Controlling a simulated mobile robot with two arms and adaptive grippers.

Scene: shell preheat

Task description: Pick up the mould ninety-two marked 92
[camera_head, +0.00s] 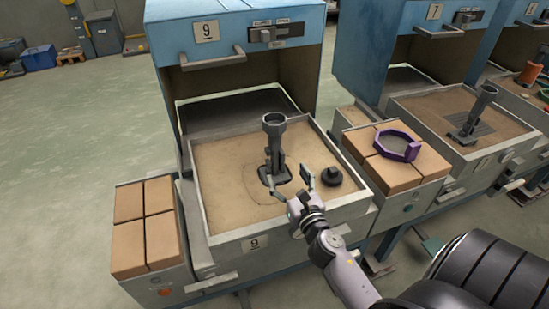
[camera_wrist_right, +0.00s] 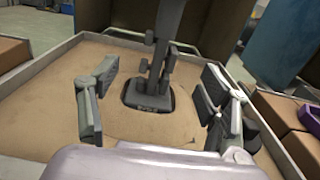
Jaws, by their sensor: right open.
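A tall dark grey mould (camera_head: 274,140) with a round cup on top and a dark base stands upright on the sand-coloured bed of the machine marked 9. Its stem and base also show in the right wrist view (camera_wrist_right: 153,88), with its top cut off; small marks on the base are too small to read. My right gripper (camera_head: 290,176) is open and empty at the near side of this mould. In the right wrist view its fingers (camera_wrist_right: 160,72) stand apart to either side of the mould's base, with no contact seen. My left gripper is not in view.
A low black knob-like part (camera_head: 332,176) lies right of the gripper on the same bed. The tray has a raised metal rim (camera_head: 290,222). A purple ring (camera_head: 398,146) rests on bricks at right. Another mould (camera_head: 473,115) stands at machine 7. Bricks (camera_head: 160,240) fill the left box.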

